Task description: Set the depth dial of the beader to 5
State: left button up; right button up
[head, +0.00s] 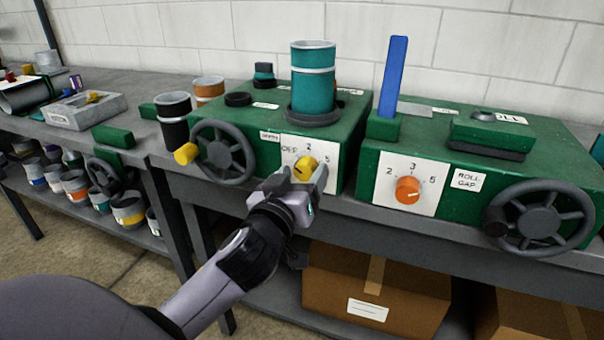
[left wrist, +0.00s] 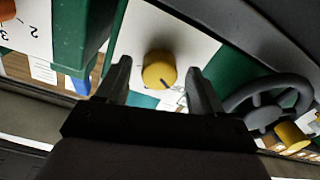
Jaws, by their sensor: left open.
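The beader is a green machine (head: 240,112) on the bench. Its depth dial is a yellow knob (head: 304,168) on a white scale plate. A 2 and a 5 show on that plate in the head view; other marks are partly hidden by my gripper. In the left wrist view the yellow knob (left wrist: 157,70) carries a dark pointer line toward the lower right, on the handwheel side. No number can be read there. My left gripper (head: 302,178) is open, one finger on each side of the knob. Contact cannot be told. My right gripper is not in view.
The beader's dark handwheel (head: 222,153) with a yellow handle is left of the dial. A second green machine (head: 470,185) with an orange roll gap dial (head: 408,190) stands to the right. Cardboard boxes (head: 375,285) lie on the shelf below.

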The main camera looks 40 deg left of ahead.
pick_arm(q)
jog(key=shift+w, duration=0.2)
jog(key=c, duration=1.1)
jog(key=shift+o, duration=0.2)
